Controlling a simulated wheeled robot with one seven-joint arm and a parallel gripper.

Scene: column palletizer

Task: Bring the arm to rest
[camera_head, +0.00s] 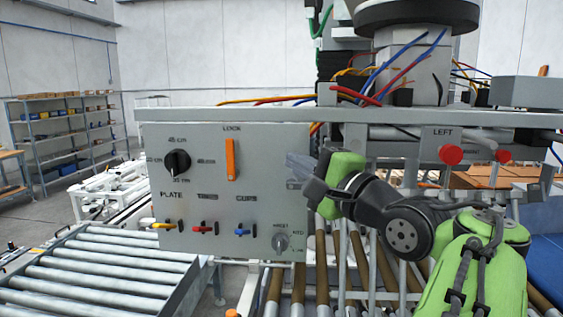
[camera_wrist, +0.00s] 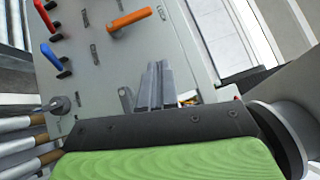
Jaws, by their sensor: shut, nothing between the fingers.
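My gripper (camera_head: 299,163) is at the right part of the grey control panel (camera_head: 215,235), in front of its face. In the wrist view my gripper (camera_wrist: 156,68) has its two grey fingers together with nothing between them. Whether the fingertips touch the panel, I cannot tell. My green and black arm reaches in from the lower right in the head view. It hides part of the panel's right side.
The panel carries a black dial (camera_head: 177,161), an orange lock handle (camera_head: 231,160), yellow, red and blue levers (camera_head: 243,231), and a grey knob (camera_head: 281,241). Roller conveyors (camera_head: 95,270) lie below. Red buttons (camera_head: 451,154) sit at right, shelves (camera_head: 65,130) at far left.

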